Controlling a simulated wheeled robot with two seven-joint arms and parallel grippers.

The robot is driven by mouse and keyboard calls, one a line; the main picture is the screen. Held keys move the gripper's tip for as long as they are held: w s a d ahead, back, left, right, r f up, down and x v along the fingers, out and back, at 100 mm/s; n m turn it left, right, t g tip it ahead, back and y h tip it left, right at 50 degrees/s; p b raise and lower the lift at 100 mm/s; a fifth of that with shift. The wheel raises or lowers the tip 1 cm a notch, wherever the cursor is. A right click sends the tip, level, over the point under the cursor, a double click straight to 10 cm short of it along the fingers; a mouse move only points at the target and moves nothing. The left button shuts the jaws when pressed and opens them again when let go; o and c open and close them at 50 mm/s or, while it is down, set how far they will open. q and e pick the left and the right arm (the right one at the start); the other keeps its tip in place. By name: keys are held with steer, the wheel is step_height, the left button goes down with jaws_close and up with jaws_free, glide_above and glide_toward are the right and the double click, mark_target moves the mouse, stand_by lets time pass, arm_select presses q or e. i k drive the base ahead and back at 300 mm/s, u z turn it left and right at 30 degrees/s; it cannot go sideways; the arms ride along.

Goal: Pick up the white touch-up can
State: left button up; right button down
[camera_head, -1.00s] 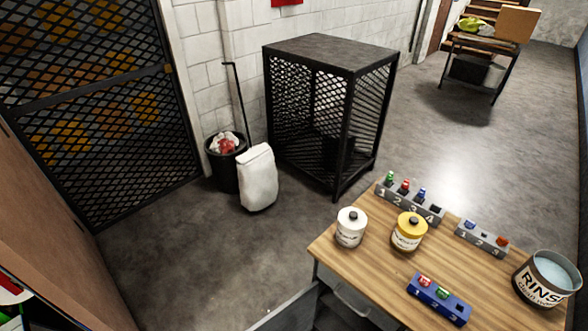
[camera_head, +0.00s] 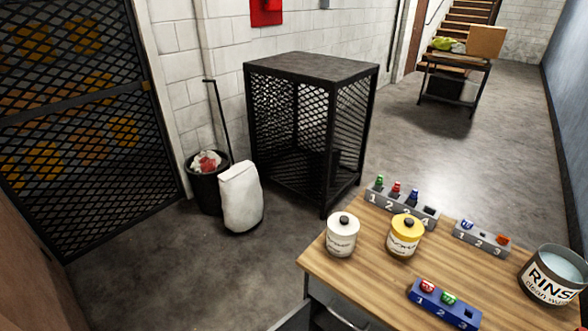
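The white touch-up can (camera_head: 341,236) stands upright near the left edge of the wooden table (camera_head: 360,275). It has a dark knob on its lid and a label with dark lettering. A yellow can (camera_head: 404,237) of similar shape stands just to its right, apart from it. Nothing is touching the white can. Neither of my grippers shows in the present view.
A grey numbered rack (camera_head: 401,208) holds small coloured bottles behind the cans. A smaller grey rack (camera_head: 482,238), a blue rack (camera_head: 444,304) and a rinse bucket (camera_head: 552,276) are also on the table. A mesh cage (camera_head: 312,130), white sack (camera_head: 241,197) and bin (camera_head: 206,185) stand beyond.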

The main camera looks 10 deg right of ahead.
mark_target(338, 245)
steer(key=z, duration=1.65)
steer(key=k, duration=0.95)
steer(key=u, duration=1.3)
steer(key=i, duration=0.5)
